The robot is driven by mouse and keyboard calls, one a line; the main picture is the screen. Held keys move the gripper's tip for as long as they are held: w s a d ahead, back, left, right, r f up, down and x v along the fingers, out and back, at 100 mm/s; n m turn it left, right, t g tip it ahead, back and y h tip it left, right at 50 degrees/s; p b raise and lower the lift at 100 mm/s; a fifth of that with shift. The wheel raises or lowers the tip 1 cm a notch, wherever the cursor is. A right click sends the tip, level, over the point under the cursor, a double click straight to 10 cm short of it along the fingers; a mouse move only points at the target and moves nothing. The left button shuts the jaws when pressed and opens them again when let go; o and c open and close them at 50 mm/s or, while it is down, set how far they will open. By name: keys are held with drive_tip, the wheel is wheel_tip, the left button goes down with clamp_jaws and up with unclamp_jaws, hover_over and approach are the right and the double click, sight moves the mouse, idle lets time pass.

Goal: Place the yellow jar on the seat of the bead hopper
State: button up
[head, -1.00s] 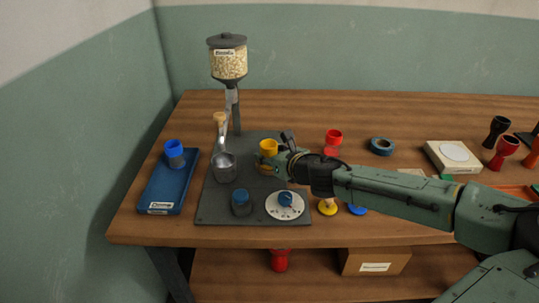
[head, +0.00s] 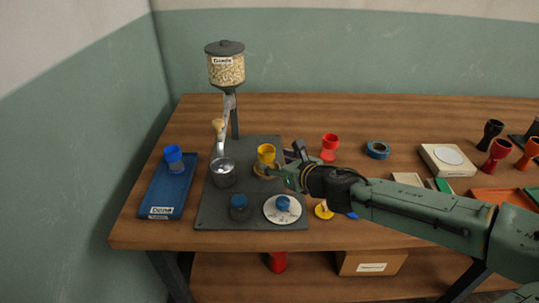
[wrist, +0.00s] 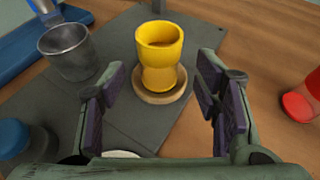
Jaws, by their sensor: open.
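The yellow jar (head: 266,154) stands upright on a round wooden seat (head: 258,170) on the dark base plate of the bead hopper (head: 226,70). In the wrist view the jar (wrist: 160,68) rests on the wooden disc (wrist: 158,97), whose rim shows around its foot. My gripper (head: 286,163) is open and empty, just right of the jar in the head view. In the wrist view its fingers (wrist: 162,84) are spread wide, with the jar beyond them and clear of both.
A metal cup (head: 222,172) stands left of the jar under the hopper's lever. A blue knob (head: 239,205) and a white dial (head: 283,208) are at the plate's front. A red jar (head: 330,146) stands to the right. A blue tray (head: 168,192) holds a blue jar (head: 174,157).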

drive_tip(key=p+v, duration=0.1)
drive_tip(key=v, duration=0.5)
drive_tip(key=shift+s, duration=0.1)
drive_tip(key=shift+c, duration=0.3)
idle(1.8)
